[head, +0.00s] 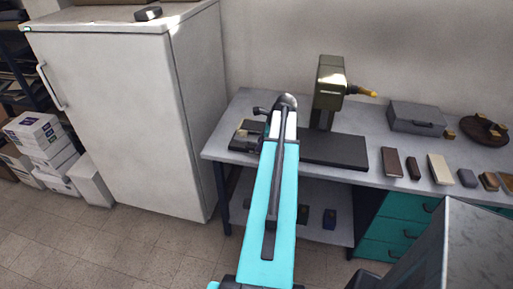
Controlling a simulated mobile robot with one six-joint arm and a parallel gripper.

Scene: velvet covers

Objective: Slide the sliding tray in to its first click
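A small dark metal device (246,136) with a lighter top sits at the left end of the grey bench, partly hidden by my arm. To its right, an olive-green machine (330,88) with a yellow-tipped handle stands over a flat dark base (342,151). I cannot tell which of these parts is the sliding tray, or how far in it is. My turquoise arm reaches up over the bench's front edge. Its dark end, my gripper (260,111), is near the small device, apparently above or behind it. The fingers are too small and hidden to read, and contact cannot be told.
The grey bench (376,128) holds a grey case (416,117), a round dark stand (484,130) and a row of small blocks (440,168) on the right. A white fridge (125,110) stands left of the bench. A grey box-like surface (465,245) fills the lower right. Floor is free at lower left.

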